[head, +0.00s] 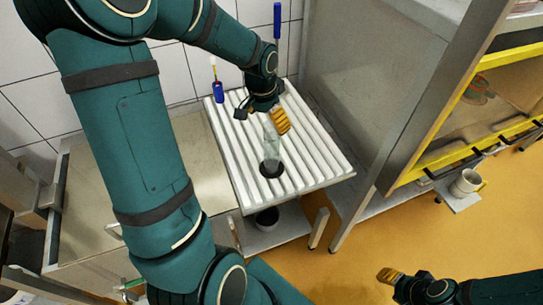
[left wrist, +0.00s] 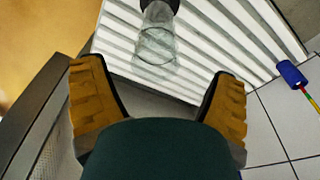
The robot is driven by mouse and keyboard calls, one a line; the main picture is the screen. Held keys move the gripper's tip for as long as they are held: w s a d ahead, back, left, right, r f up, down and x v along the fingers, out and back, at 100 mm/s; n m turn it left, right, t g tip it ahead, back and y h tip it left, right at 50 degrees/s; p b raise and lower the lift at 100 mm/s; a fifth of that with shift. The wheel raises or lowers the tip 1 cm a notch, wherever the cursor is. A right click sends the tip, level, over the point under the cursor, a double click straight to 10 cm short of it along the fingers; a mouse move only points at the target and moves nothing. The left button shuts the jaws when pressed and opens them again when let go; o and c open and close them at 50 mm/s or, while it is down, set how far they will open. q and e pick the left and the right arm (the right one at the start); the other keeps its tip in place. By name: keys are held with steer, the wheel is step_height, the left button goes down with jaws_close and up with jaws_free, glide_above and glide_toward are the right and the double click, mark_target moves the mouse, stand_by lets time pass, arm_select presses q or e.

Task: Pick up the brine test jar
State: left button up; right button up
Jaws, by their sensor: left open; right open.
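The brine test jar (head: 271,148) is a clear glass cylinder on a white ribbed drain board (head: 316,164). It looks upright, with a dark round part at its foot. In the left wrist view the jar (left wrist: 157,40) lies ahead, between the line of the two fingers, with its dark end at the top edge. My left gripper (head: 273,117) is open, close to the jar's upper end; it appears empty. It also shows in the left wrist view (left wrist: 158,72). Whether a finger touches the glass is unclear. My right gripper (head: 388,275) is over the floor, far from the jar.
A blue item with a coloured stem (head: 217,90) stands at the board's back left. A tall blue-handled item (head: 277,22) is behind my left wrist. A metal panel (head: 362,75) rises at the right. A cup (head: 465,183) sits on a small shelf. A dark pot (head: 267,217) is below.

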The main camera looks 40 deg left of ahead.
mark_target(272, 149)
arm_select(q)
steer(key=f, duration=0.3)
steer(key=w+f, duration=0.1)
steer(key=f, duration=0.1)
steer(key=shift+d+f+b, duration=0.25)
steer(key=shift+d+b, duration=0.05)
steer(key=c, duration=1.4)
